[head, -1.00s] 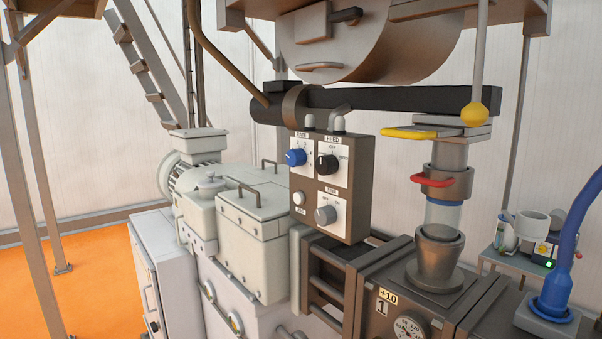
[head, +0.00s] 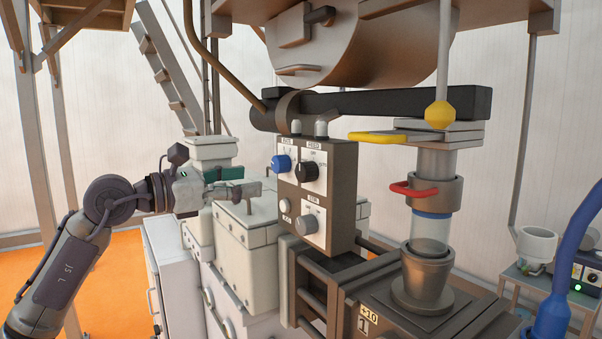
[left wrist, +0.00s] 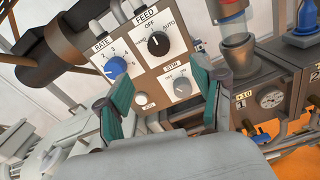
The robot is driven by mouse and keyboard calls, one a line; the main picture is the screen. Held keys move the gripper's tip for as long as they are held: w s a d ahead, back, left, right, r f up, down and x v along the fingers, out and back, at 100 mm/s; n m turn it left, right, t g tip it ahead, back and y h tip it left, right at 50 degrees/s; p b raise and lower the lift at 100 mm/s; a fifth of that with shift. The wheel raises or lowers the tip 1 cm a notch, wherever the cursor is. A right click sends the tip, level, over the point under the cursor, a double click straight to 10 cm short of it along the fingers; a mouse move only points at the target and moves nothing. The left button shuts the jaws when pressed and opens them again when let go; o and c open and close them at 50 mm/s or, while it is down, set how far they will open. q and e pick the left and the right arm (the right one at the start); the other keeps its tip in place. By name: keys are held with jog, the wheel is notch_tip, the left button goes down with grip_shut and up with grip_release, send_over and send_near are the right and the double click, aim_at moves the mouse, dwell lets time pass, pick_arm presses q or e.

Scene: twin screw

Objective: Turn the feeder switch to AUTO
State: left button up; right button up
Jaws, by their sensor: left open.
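The feeder switch is a black knob (head: 307,172) on a white FEED plate at the upper right of the brown control box. In the left wrist view the knob (left wrist: 158,43) has OFF above it and AUTO to its right. Its pale mark seems to point up-left, away from AUTO. My left gripper (head: 258,190) is to the left of the box, apart from it, and points toward it. In the left wrist view its green-padded fingers (left wrist: 158,88) are spread with nothing between them, and the knob shows beyond them. My right gripper is not in view.
A blue RATE knob (head: 281,163) sits just left of the feeder switch, and a grey knob (head: 308,226) sits below. A grey housing (head: 247,260) lies under my left gripper. A red-handled feed tube (head: 432,200) stands to the right of the box.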

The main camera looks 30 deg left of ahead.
aim_at(300, 174)
pick_arm(q)
jog(key=p+x, duration=0.8)
jog(key=x, duration=0.4)
jog(key=shift+w+a+r+p, duration=0.1)
jog(key=shift+a+r+p, duration=0.1)
jog(key=shift+p, duration=0.2)
jog(key=shift+w+d+f, duration=0.15)
jog(key=shift+w+d, duration=0.15)
jog(key=shift+w, duration=0.1)
jog(key=shift+f, duration=0.1)
